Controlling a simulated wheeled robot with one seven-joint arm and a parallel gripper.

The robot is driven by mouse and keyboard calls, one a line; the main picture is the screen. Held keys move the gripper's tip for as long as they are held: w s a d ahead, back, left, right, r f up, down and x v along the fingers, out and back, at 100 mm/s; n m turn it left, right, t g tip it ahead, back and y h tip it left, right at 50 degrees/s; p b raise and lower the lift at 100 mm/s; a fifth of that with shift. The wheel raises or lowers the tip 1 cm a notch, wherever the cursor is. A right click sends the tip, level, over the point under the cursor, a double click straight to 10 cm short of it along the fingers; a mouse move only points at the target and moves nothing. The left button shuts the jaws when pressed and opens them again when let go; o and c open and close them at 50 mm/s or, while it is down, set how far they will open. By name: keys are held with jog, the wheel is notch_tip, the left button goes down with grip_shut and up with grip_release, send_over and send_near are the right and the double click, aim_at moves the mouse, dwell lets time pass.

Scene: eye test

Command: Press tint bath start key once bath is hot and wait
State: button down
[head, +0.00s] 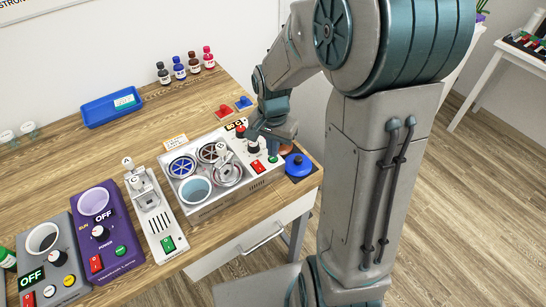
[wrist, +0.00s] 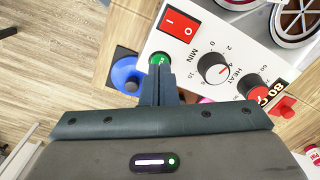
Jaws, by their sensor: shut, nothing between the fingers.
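The tint bath (head: 207,212) is a pale box with several round wells; one holds pale blue liquid (head: 195,189). The green key also shows in the head view (head: 273,159). My gripper (wrist: 160,72) is shut and empty, its fingertips at the green key and overlapping its near edge. I cannot tell whether they touch or press it.
A blue round lidded thing (head: 298,164) stands on a dark mat beside the bath, close to my gripper. A white device (head: 152,215), a purple machine (head: 108,235) and a grey machine (head: 50,262), the last two reading OFF, stand left. A blue tray (head: 109,108) and bottles (head: 179,68) are behind.

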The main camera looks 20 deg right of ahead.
jog(key=shift+f+b, duration=0.6)
jog(key=shift+f, duration=0.15)
jog(key=shift+r, duration=0.15)
notch_tip(320, 180, up, 8)
jog(key=p, duration=0.6)
dwell(0.5)
dwell(0.4)
jog(key=s+r+n+t, duration=0.2)
jog(key=s+r+n, duration=0.2)
jog(key=s, duration=0.3)
jog(key=s+r+n+t+b, duration=0.1)
jog(key=s+r+n, duration=0.3)
jog(key=s, duration=0.3)
jog(key=shift+s+r+t, duration=0.2)
jog(key=shift+r+t, duration=0.2)
jog(key=shift+r, duration=0.25)
